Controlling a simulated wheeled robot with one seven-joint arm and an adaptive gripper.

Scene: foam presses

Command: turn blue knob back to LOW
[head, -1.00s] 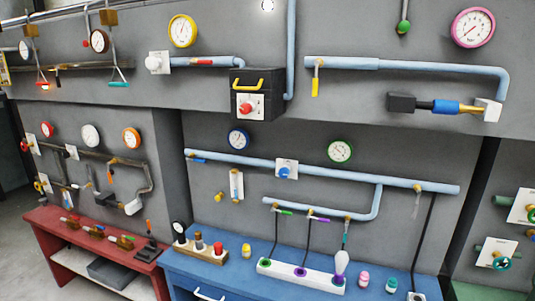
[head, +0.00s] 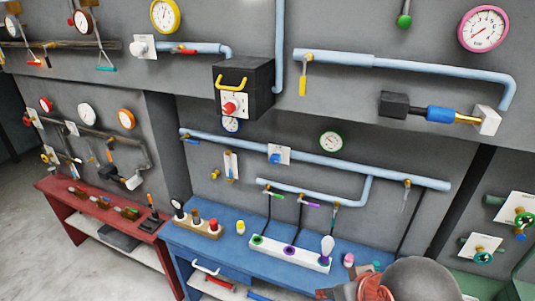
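The blue knob (head: 275,158) sits on a small white plate on the long light-blue pipe (head: 360,173) above the blue bench. Its pointer and any LOW marking are too small to read. Nothing touches the knob. A dark grey rounded part with a reddish ring, which looks like my arm, shows at the bottom right edge, well below and right of the knob. I cannot make out my gripper's fingers in this view.
The blue bench (head: 228,252) below holds a strip with several coloured sockets (head: 290,253) and small knobs on a wooden block (head: 198,230). A black box with a red knob (head: 229,107) juts out above left of the blue knob. A green gauge (head: 331,141) is to its right.

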